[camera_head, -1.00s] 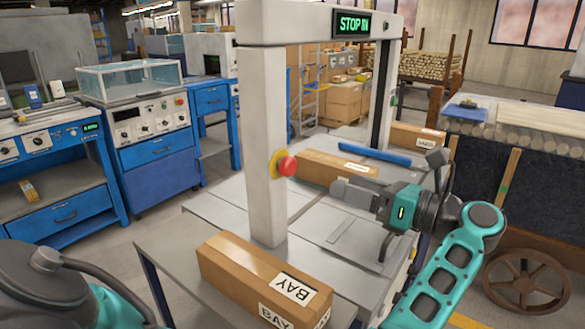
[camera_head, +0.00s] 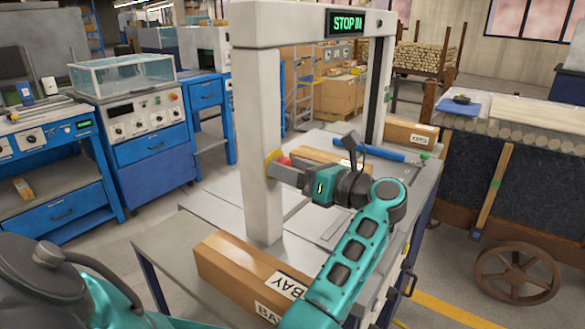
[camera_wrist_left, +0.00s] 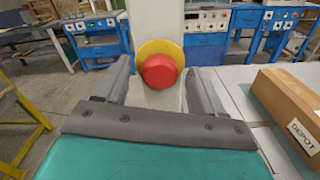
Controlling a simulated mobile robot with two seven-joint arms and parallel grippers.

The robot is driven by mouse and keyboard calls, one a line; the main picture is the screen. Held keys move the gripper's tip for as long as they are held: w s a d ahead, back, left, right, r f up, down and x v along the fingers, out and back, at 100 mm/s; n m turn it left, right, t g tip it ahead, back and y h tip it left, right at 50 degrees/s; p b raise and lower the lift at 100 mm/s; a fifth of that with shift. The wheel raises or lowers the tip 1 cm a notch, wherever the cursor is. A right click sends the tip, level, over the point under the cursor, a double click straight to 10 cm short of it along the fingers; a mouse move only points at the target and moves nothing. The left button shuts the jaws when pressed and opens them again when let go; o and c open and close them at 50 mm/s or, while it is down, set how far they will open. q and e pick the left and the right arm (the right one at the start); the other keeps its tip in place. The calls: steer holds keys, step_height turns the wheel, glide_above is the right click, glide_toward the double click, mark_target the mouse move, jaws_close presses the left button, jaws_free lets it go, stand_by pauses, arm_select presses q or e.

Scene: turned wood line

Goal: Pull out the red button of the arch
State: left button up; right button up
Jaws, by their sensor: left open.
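The arch (camera_head: 260,120) is a pale grey frame standing over the table, with a green-lit display (camera_head: 346,22) on its crossbar. The red button (camera_head: 283,161) is a round knob on a yellow disc on the arch's near post, and it also shows in the left wrist view (camera_wrist_left: 160,71). My left gripper (camera_head: 283,176) is at the post, open. In the left wrist view its fingers (camera_wrist_left: 158,80) stand on either side of the button, with gaps visible, not clamped on it. In the head view the gripper covers part of the button. My right gripper is out of view.
A cardboard box (camera_head: 235,265) lies near the table's front edge and another box (camera_head: 320,157) behind my gripper. A blue bar (camera_head: 385,150) lies beyond. A third box (camera_head: 408,133) is at the far end. Blue machine cabinets (camera_head: 150,145) stand left.

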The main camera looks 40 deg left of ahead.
arm_select(q)
steer(key=shift+c, duration=0.2)
jaws_close()
stand_by(0.3)
